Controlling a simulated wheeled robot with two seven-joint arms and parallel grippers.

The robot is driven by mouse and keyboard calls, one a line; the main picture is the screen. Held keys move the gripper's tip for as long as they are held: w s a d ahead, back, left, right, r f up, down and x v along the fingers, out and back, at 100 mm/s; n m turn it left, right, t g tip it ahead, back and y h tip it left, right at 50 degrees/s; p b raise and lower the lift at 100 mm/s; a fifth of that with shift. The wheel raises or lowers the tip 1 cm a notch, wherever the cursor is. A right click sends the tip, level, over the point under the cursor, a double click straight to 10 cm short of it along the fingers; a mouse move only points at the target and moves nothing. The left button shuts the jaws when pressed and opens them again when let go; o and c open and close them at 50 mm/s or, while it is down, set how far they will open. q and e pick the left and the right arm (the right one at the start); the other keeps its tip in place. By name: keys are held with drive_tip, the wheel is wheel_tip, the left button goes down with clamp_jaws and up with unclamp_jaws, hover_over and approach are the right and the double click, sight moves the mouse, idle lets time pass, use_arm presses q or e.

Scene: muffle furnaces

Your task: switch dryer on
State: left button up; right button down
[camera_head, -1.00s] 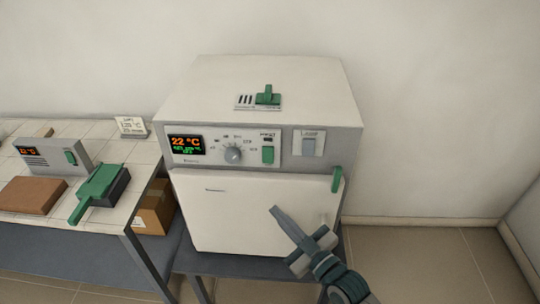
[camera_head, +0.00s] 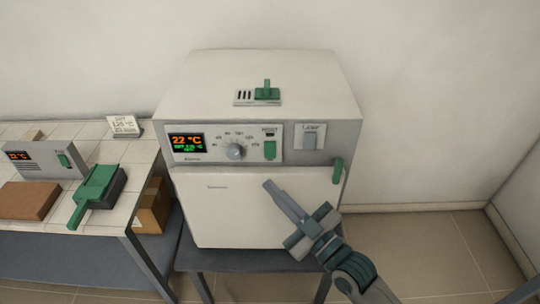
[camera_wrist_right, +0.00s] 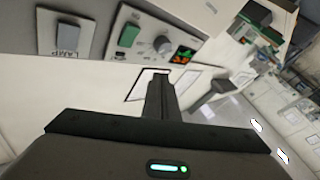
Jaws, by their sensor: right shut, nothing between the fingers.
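The dryer, a white box oven (camera_head: 255,80), stands on a dark stand. Its grey front panel has a lit display (camera_head: 187,144) reading 22 °C, a round knob (camera_head: 235,151), a green switch (camera_head: 269,150) and a grey lamp switch (camera_head: 309,142). The panel also shows in the right wrist view, with the green switch (camera_wrist_right: 129,35) and the switch labelled LAMP (camera_wrist_right: 66,36). My right gripper (camera_head: 268,185) is shut and empty in front of the white door (camera_head: 225,207), below the panel. Its closed fingers show in the wrist view (camera_wrist_right: 159,85). My left gripper is not in view.
A green handle (camera_head: 337,171) sits at the door's upper right. A green slider (camera_head: 266,91) is on top. At left, a tiled bench (camera_head: 112,217) holds a small device (camera_head: 47,160), a brown block (camera_head: 27,200) and a green-handled item (camera_head: 95,188). A cardboard box (camera_head: 152,209) is beside the stand.

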sight(270, 150)
drive_tip(key=w+f+b, duration=0.1)
drive_tip(key=w+b, duration=0.3)
drive_tip(key=w, duration=0.4)
drive_tip(key=shift+w, duration=0.3)
drive_tip(key=shift+w, duration=0.1)
idle(2.0)
drive_tip(key=shift+w+f, duration=0.1)
drive_tip(key=shift+w, duration=0.2)
drive_tip(key=shift+w, duration=0.3)
idle(0.9)
drive_tip(key=shift+s, duration=0.15)
drive_tip(key=shift+s, duration=0.6)
drive_tip(key=shift+s+p, duration=0.1)
drive_tip(key=shift+p, duration=0.25)
